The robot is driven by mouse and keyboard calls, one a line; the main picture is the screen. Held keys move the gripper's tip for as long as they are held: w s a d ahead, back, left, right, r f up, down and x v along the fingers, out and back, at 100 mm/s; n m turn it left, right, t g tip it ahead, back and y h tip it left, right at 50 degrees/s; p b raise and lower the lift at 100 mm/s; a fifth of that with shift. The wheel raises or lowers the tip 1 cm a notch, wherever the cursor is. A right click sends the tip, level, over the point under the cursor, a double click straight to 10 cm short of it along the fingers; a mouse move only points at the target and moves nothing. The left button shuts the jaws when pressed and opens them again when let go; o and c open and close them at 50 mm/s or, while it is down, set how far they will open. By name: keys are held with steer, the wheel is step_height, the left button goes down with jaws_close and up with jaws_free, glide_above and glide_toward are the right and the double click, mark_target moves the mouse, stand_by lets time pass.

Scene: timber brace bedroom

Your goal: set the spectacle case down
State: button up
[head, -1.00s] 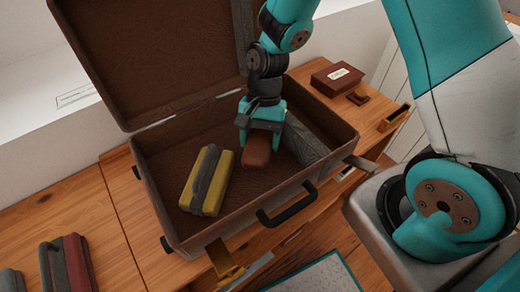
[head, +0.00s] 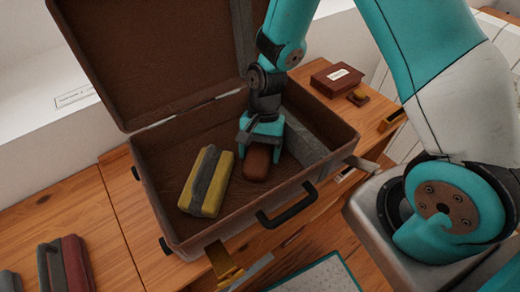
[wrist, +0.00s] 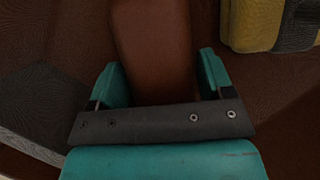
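The spectacle case (head: 256,163) is a smooth reddish-brown rounded block inside the open brown suitcase (head: 180,241). My gripper (head: 260,143) reaches down into the suitcase and is shut on one end of the case. In the wrist view the case (wrist: 155,45) runs between the two teal fingers (wrist: 163,85), which sit close against its sides. The case is at or very near the suitcase floor; I cannot tell if it touches. The end of the case under the gripper is hidden.
A yellow and grey block (head: 206,181) lies left of the case in the suitcase. A grey block (head: 305,138) lies along the right side. Bare floor shows behind the yellow block. The lid (head: 150,60) stands open behind. A dark red box (head: 337,79) is on the wooden surface.

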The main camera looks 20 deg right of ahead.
steer(key=v, duration=1.1)
steer(key=shift+d+r, duration=0.1)
steer(key=shift+r, duration=0.2)
step_height(320, 180, up, 10)
steer(key=n+t, duration=0.2)
steer(key=n, duration=0.4)
glide_above(261, 159)
steer(key=s+a+r+n+t+y, duration=0.1)
steer(key=s+a+r+n, duration=0.1)
steer(key=s+r+n, duration=0.3)
steer(key=s+n, duration=0.3)
steer(key=s, duration=0.2)
steer(key=shift+s+r+n+t+y, duration=0.25)
steer(key=shift+r+n+t+y, duration=0.05)
steer(key=shift+r, duration=0.05)
steer(key=shift+c, duration=0.4)
